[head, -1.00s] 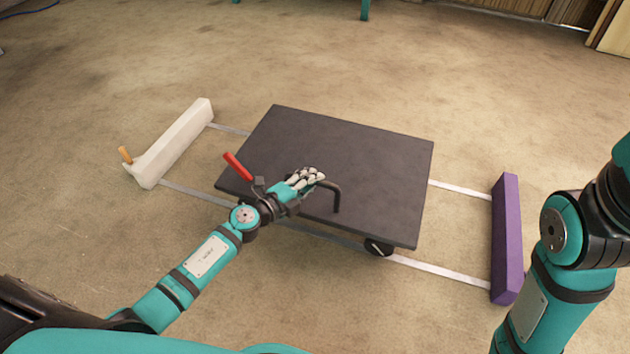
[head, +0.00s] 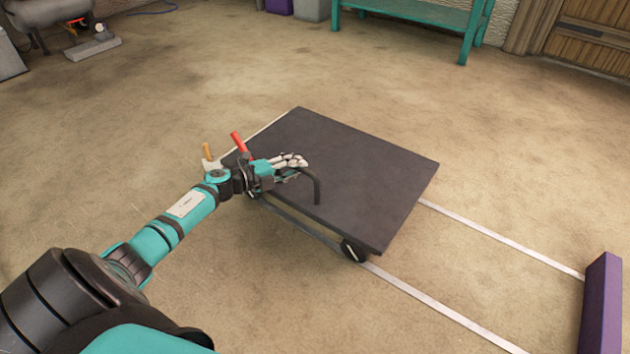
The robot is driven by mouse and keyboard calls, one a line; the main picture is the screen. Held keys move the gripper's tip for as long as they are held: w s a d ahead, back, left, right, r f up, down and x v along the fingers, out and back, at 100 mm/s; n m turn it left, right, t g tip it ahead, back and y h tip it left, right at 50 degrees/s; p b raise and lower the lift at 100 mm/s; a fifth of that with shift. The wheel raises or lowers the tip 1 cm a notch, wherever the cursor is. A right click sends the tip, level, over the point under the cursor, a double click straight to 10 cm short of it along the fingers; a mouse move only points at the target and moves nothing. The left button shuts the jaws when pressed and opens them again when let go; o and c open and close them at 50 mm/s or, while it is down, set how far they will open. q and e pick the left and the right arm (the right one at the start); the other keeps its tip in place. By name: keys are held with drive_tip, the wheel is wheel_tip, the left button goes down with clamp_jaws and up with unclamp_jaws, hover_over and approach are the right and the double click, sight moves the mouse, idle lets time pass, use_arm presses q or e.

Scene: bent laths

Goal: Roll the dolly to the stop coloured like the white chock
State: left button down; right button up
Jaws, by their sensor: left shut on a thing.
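The dolly (head: 345,175) is a dark flat platform with a small wheel (head: 354,250) at its near corner, standing on two pale floor strips. A black bent handle (head: 317,188) and a red lever (head: 238,142) are on its near side. My left gripper (head: 298,161) is shut on the handle. A white piece with an orange peg (head: 207,151) stands by the dolly's left corner. Only a thin pale edge of the white stop (head: 268,130) shows along the dolly's left side; whether they touch is hidden. The purple stop (head: 603,305) is at lower right. My right gripper is out of view.
The pale strips (head: 500,242) run clear between the dolly and the purple stop. A teal bench (head: 425,14) stands at the back, with grey and purple boxes beside it. Small items lie at the far left. The floor around is open.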

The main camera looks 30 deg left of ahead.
use_arm(q)
drive_tip(key=shift+a+f, duration=0.1)
drive_tip(key=shift+a, duration=0.75)
drive_tip(key=c, duration=1.2)
unclamp_jaws()
drive_tip(key=shift+s+a, duration=0.1)
drive_tip(key=shift+a, duration=0.05)
drive_tip(key=shift+c, duration=0.2)
drive_tip(key=v, duration=1.2)
